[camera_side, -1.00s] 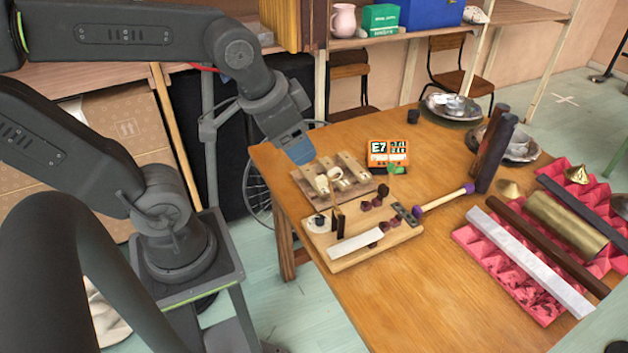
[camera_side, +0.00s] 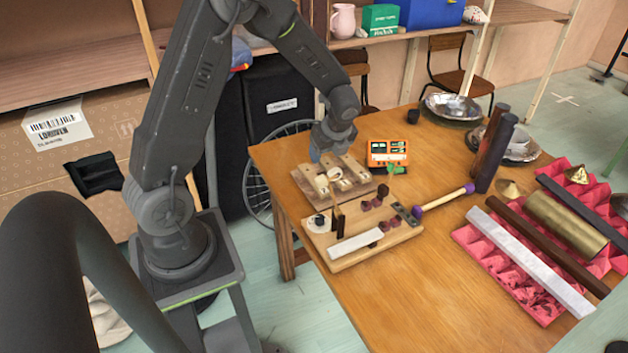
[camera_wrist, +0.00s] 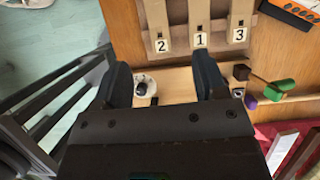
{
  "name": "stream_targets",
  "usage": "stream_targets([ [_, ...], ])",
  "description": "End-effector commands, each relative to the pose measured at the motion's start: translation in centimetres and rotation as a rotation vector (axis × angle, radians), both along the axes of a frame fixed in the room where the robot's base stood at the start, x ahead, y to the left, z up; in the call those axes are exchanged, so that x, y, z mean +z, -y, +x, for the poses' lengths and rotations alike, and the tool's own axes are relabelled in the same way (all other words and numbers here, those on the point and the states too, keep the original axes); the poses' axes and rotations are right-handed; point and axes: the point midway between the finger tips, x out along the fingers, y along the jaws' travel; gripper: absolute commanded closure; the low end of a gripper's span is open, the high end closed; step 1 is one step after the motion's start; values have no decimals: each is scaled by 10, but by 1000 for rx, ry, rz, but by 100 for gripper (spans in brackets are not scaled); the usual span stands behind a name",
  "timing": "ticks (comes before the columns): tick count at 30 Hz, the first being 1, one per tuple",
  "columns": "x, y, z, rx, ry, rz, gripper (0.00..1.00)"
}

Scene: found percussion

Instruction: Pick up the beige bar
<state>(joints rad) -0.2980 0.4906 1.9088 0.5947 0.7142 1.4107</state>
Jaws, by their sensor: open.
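A long pale, off-white bar (camera_side: 528,262) lies across pink egg-crate foam (camera_side: 540,302) on the right of the table; it looks like the closest match to a beige bar. A pale bar end (camera_wrist: 281,150) also shows at the lower right of the wrist view. A shorter pale strip (camera_side: 355,243) lies on a light wooden board (camera_side: 385,248) near the table's left edge. My gripper (camera_side: 316,155) is over the slatted wooden rack (camera_side: 375,187), far left of the foam. In the wrist view my gripper (camera_wrist: 162,80) is open and empty, its fingers spread above the rack and board.
An orange device (camera_side: 388,153) stands behind the rack. A dark brown bar (camera_side: 547,246) and brass cylinder (camera_side: 567,223) lie beside the pale bar. The front middle table is clear.

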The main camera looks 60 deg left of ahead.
Motion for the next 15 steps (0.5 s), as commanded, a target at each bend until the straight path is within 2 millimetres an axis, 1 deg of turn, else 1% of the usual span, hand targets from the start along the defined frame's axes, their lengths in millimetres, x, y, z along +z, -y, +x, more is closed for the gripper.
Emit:
stream_targets([
  [9, -53, -22, -2, -2, -6, -2, 34],
  [12, -67, -27, -1, -1, -5, -1, 34],
  [15, -74, -31, -1, 0, -3, -1, 34],
])
